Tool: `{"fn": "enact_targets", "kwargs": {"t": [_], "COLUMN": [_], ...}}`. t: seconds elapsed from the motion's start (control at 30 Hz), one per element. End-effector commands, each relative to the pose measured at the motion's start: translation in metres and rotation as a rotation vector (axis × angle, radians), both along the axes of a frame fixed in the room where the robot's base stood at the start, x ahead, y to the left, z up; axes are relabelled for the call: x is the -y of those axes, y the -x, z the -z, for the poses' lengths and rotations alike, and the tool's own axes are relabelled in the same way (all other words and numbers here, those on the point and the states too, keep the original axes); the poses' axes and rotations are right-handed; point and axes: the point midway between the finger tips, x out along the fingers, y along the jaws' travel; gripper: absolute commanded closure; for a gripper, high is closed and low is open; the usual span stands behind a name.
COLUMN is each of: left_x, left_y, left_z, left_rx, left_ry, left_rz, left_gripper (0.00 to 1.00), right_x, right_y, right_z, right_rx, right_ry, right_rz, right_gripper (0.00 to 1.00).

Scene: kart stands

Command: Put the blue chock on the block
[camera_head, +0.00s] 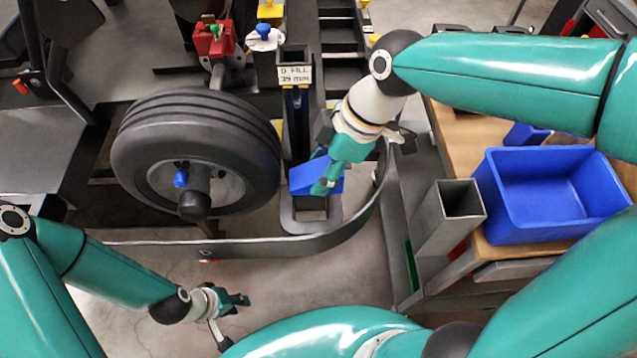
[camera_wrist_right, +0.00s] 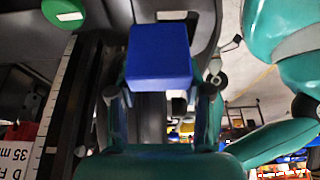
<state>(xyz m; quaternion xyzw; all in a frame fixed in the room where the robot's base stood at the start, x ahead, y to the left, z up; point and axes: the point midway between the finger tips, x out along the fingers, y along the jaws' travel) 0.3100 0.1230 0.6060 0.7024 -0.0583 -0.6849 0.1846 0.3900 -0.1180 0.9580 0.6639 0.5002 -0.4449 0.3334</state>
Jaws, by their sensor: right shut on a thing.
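The blue chock (camera_head: 302,179) is held by my right gripper (camera_head: 328,180) in the middle of the head view, over a dark slotted plate (camera_head: 318,224). In the right wrist view the chock (camera_wrist_right: 158,54) shows as a blue face between the two fingers of my right gripper (camera_wrist_right: 160,98). Whether the chock touches anything below is hidden. I cannot tell for sure which part is the block. My left gripper (camera_head: 240,299) is low on the left, away from the chock, and its fingers are too small to judge.
A black wheel (camera_head: 200,145) stands left of the chock. A dark post with a "D FILL 35 mm" label (camera_head: 295,75) stands behind it. A curved grey rail (camera_head: 270,244) runs in front. A blue bin (camera_head: 540,235) sits on a wooden bench at right, beside a grey square tube (camera_head: 448,220).

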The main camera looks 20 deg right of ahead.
Motion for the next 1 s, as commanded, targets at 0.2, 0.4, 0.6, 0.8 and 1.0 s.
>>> {"fn": "enact_targets", "kwargs": {"t": [0.2, 0.4, 0.6, 0.8, 1.0], "left_x": [0.0, 0.0, 0.0, 0.0, 0.0], "left_y": [0.0, 0.0, 0.0, 0.0, 0.0], "left_z": [0.002, 0.005, 0.004, 0.006, 0.006], "left_rx": [0.0, 0.0, 0.0, 0.0, 0.0], "left_ry": [0.0, 0.0, 0.0, 0.0, 0.0], "left_rz": [0.0, 0.0, 0.0, 0.0, 0.0], "left_gripper": [0.7, 0.7, 0.7, 0.7, 0.7], "right_x": [0.0, 0.0, 0.0, 0.0, 0.0], "right_y": [0.001, 0.0, 0.0, 0.0, 0.0], "right_z": [0.019, 0.044, 0.046, 0.048, 0.048], "right_rx": [-0.003, -0.001, 0.001, 0.001, 0.0], "right_ry": [0.0, 0.0, -0.001, -0.001, 0.0], "right_rz": [0.0, 0.001, 0.0, 0.0, 0.0], "right_gripper": [0.89, 0.89, 0.89, 0.47, 0.26]}}
